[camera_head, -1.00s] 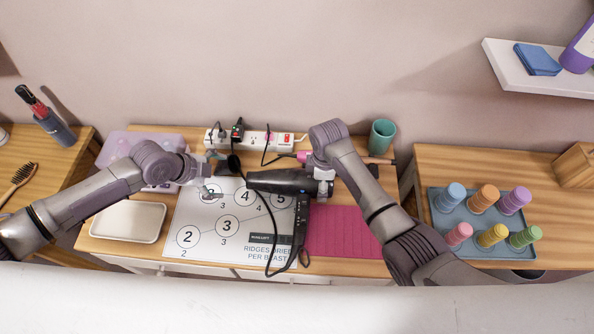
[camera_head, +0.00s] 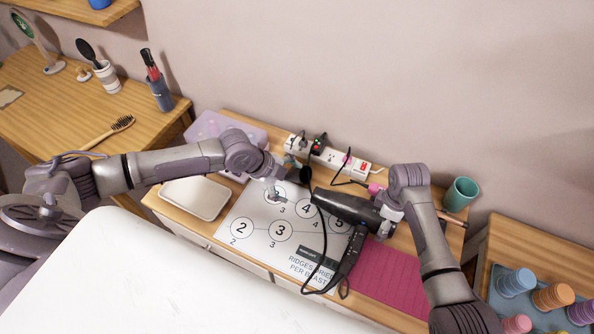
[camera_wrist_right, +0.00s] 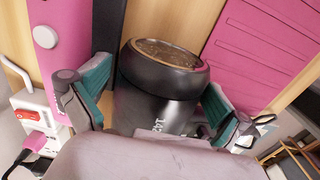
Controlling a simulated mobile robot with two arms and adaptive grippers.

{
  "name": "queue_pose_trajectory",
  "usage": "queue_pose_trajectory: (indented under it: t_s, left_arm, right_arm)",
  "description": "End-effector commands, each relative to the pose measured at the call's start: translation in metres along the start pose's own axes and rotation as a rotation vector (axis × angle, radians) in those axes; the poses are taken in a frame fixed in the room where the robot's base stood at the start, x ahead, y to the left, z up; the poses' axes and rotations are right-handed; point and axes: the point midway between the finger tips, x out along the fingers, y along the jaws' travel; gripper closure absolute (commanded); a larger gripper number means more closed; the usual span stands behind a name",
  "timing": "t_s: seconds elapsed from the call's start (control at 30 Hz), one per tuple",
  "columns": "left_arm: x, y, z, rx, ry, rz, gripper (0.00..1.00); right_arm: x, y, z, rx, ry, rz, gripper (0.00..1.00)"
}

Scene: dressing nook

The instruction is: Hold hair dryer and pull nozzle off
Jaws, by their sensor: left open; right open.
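The black hair dryer (camera_head: 344,207) lies over the numbered mat (camera_head: 252,245), its handle pointing toward the front edge. My right gripper (camera_head: 388,214) is open around the rear of its barrel. In the right wrist view the barrel (camera_wrist_right: 160,90) sits between the teal-padded fingers (camera_wrist_right: 152,98); finger contact is unclear. My left gripper (camera_head: 282,182) is open near the barrel's front end, apart from it. A dark rounded piece (camera_head: 304,174), possibly the nozzle, shows beside the left gripper. Whether it touches the gripper or dryer is unclear.
A power strip (camera_head: 335,158) with plugs and cords runs along the back. A cord loops in front of the dryer. A pale tray (camera_head: 194,198) is at left, a pink mat (camera_head: 385,280) at right, and a teal cup (camera_head: 460,194) behind it.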

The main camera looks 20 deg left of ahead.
Motion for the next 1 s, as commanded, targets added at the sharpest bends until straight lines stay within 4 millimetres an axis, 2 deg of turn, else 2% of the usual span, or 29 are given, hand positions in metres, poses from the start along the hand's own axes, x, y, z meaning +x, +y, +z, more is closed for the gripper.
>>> queue_pose_trajectory:
  t_s: [0.13, 0.27, 0.73, 1.0]
  left_arm:
    - [0.000, 0.000, 0.000, 0.000, 0.000, 0.000, 0.09]
    - [0.000, 0.000, 0.000, 0.000, 0.000, 0.000, 0.09]
    - [0.000, 0.000, 0.000, 0.000, 0.000, 0.000, 0.09]
    - [0.000, 0.000, 0.000, 0.000, 0.000, 0.000, 0.09]
  right_arm:
    - [-0.009, 0.001, 0.000, 0.001, 0.000, 0.002, 0.00]
    - [-0.027, 0.001, 0.000, 0.000, 0.000, 0.004, 0.00]
    - [-0.121, 0.001, 0.000, 0.000, 0.000, 0.006, 0.00]
    - [-0.115, 0.034, 0.043, 0.159, -0.124, 0.138, 0.00]
